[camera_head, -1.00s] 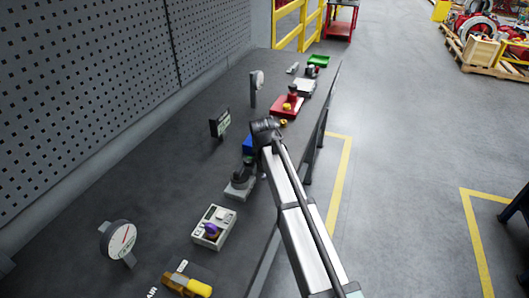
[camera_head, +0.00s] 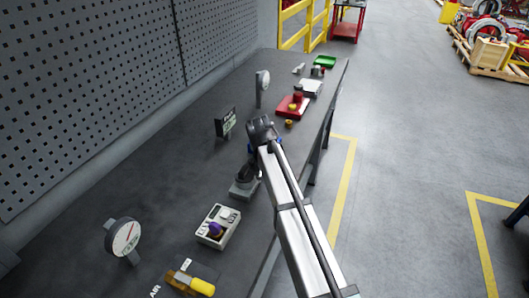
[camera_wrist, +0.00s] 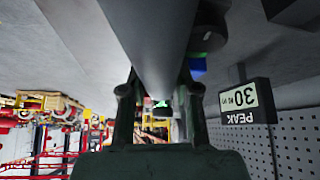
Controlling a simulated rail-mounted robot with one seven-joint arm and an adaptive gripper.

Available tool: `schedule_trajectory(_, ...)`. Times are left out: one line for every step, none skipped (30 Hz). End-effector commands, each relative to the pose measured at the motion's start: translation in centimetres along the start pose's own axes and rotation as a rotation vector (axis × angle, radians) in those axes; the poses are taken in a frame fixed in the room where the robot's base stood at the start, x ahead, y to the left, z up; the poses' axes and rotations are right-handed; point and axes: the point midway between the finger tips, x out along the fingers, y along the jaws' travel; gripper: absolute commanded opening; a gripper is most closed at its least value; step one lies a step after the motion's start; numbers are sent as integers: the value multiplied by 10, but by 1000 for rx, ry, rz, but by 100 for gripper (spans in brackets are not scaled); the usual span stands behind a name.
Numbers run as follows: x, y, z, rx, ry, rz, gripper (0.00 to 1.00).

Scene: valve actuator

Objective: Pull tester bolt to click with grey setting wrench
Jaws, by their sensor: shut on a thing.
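My gripper (camera_wrist: 160,98) is shut on a thick grey bar, which I take for the grey setting wrench (camera_wrist: 148,35). The bar fills the upper middle of the wrist view, close to the camera. In the head view my arm covers most of the gripper, and I cannot make out the wrench there. A dark piece stands on a light grey base (camera_head: 243,191) just below my wrist. I cannot tell whether it is the tester. The tester bolt and any contact with the wrench are hidden. A dark display (camera_head: 226,122) reads "PEAK 30" upside down in the wrist view (camera_wrist: 247,100).
A white box with a purple knob (camera_head: 217,227) and a yellow-handled tool (camera_head: 192,282) lie nearer on the bench. Round dials (camera_head: 123,237) and (camera_head: 262,84) stand along it. A red tray (camera_head: 292,107) lies beyond my wrist. A pegboard wall borders the left.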

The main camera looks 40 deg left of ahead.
Motion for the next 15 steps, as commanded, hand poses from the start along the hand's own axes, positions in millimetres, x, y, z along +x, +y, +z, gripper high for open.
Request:
schedule_trajectory(0,-3,-1,8,2,5,0)
schedule_trajectory(0,-4,-1,14,1,8,0)
schedule_trajectory(0,-3,-1,16,1,9,0)
schedule_trajectory(0,-3,-1,13,1,7,0)
schedule_trajectory(0,-2,-1,9,1,4,0)
schedule_trajectory(0,-2,-1,1,2,-1,0)
schedule_trajectory(0,-2,-1,-5,2,-5,0)
schedule_trajectory(0,-3,-1,-10,2,-8,0)
schedule_trajectory(-1,-3,-1,-12,2,-10,0)
schedule_trajectory(-1,-3,-2,-12,2,-10,0)
schedule_trajectory(-1,-4,-2,-12,2,-10,0)
schedule_trajectory(-2,-4,-2,-12,3,-10,0)
schedule_trajectory(-2,-4,-3,-12,3,-11,0)
schedule_trajectory(-3,-4,-3,-12,3,-11,0)
schedule_trajectory(-4,-4,-4,-12,3,-11,0)
